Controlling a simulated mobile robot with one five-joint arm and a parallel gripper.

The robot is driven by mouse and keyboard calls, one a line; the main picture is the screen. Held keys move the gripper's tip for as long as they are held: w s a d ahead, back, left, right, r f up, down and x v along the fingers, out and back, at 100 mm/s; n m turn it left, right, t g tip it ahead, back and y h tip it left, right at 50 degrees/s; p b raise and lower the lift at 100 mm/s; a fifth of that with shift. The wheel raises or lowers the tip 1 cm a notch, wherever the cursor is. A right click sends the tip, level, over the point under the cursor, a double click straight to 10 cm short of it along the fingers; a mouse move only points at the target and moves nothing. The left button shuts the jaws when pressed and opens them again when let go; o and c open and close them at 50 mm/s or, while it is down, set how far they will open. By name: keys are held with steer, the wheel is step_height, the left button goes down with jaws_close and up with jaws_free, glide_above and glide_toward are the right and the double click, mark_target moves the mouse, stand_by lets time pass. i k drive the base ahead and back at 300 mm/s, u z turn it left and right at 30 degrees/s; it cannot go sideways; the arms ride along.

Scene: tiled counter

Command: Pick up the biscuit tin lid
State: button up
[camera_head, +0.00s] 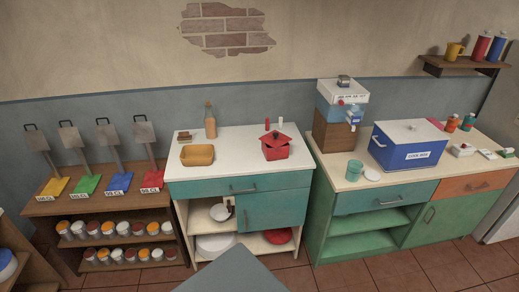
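A red tin (276,153), likely the biscuit tin, stands on the white-topped counter left of centre. A red lid (283,139) with a small dark knob lies on top of it, turned at an angle to the tin's sides. I cannot tell how firmly it is seated. My gripper is not in view, and nothing is seen touching the lid.
A wooden tray (197,155) and a bottle (210,122) stand left of the tin, with small red and white items behind it. The white worktop (236,163) is bare between tray and tin. A blue cool box (408,146) stands on the right counter.

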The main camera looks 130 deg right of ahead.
mark_target(275, 138)
steer(key=z, duration=0.8)
steer(key=i, duration=0.1)
steer(key=z, duration=3.3)
steer(key=i, duration=0.95)
steer(key=u, duration=0.05)
